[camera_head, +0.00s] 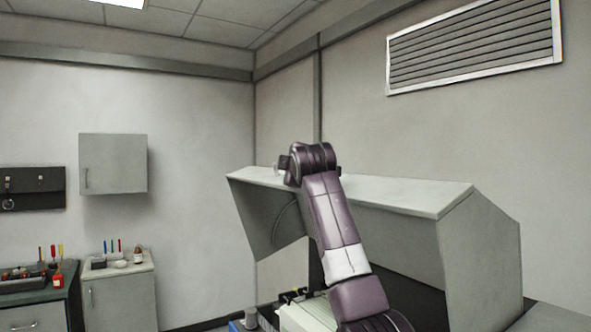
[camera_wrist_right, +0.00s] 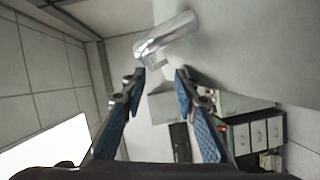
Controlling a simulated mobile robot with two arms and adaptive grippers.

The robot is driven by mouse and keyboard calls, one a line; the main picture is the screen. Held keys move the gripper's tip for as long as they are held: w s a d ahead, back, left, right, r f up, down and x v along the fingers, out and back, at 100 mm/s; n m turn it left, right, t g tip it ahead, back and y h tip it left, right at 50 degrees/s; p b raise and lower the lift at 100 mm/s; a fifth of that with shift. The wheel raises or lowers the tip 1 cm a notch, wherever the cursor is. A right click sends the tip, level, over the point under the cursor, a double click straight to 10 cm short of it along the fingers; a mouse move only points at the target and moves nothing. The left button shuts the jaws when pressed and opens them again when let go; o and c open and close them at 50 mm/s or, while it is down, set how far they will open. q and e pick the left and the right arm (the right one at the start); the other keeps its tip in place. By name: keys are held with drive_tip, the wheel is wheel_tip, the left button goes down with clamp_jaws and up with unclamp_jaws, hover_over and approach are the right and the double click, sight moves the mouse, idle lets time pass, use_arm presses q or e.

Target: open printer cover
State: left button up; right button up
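The grey printer cover (camera_head: 400,192) is a large angular hood at centre right in the head view. Its left end panel (camera_head: 265,220) hangs clear of what lies below, and a dark gap shows under the hood. My right arm reaches up across it. My right gripper (camera_head: 283,164) is at the hood's top left edge, mostly hidden behind the wrist. In the right wrist view the gripper (camera_wrist_right: 157,82) has its blue-padded fingers spread apart. A shiny metal handle (camera_wrist_right: 168,35) on a grey surface lies just beyond the fingertips, not clasped. My left gripper is out of view.
A pale machine part (camera_head: 305,315) sits below the hood. A small side cabinet (camera_head: 120,295) with bottles and a green-topped bench (camera_head: 40,300) stand at left. A wall cabinet (camera_head: 114,163) hangs above. The air left of the hood is free.

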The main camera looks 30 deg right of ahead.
drive_tip(key=v, duration=0.6)
drive_tip(key=shift+s, duration=0.25)
idle(0.3)
